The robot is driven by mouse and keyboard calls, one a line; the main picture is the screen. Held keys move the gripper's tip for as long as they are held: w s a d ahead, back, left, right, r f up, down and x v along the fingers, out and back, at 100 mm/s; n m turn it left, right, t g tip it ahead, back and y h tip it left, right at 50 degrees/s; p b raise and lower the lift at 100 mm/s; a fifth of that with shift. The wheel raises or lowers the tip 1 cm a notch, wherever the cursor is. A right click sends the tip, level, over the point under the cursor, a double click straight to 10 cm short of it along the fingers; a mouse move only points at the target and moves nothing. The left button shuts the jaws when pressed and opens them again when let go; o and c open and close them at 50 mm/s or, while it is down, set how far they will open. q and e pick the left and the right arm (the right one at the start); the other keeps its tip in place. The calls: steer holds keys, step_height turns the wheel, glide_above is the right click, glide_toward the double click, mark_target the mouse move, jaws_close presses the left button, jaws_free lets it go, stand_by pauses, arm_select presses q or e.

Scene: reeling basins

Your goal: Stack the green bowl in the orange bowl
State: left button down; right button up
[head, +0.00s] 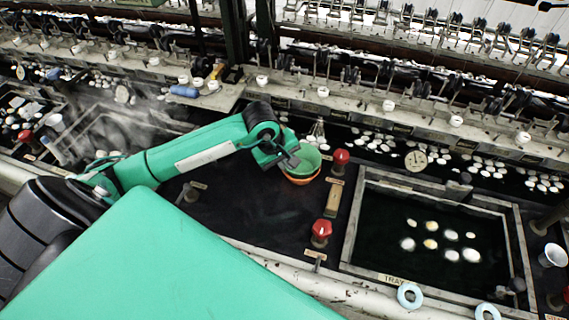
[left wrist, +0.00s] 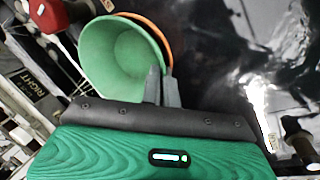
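The green bowl (head: 309,156) sits within the orange bowl (head: 302,180), whose rim and lower side show beneath it in the head view. In the left wrist view the green bowl (left wrist: 120,58) opens toward the camera, and an orange rim (left wrist: 160,32) curves behind its upper right edge. My left gripper (head: 290,164) is at the left side of the bowls. Its fingers (left wrist: 161,84) are close together, one inside the green bowl and one outside, with the bowl's wall between them. Most of the orange bowl is hidden. My right gripper is not in view.
Two red knobs (head: 340,157) (head: 321,230) and a wooden block (head: 333,200) stand just right of the bowls. A dark framed basin (head: 350,225) with pale cocoons lies farther right. Machinery runs along the back. The dark surface (head: 245,205) left of the bowls is mostly clear.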

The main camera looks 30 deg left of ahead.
arm_select(q)
steer(key=c, duration=2.1)
jaws_free()
steer(key=shift+f, duration=0.25)
steer(key=o, duration=0.4)
steer(key=shift+r, duration=0.1)
steer(key=shift+r, duration=0.15)
steer(key=b+v, duration=0.1)
steer(key=v, duration=1.1)
steer(key=shift+r+b, duration=0.2)
steer(key=shift+b, duration=0.1)
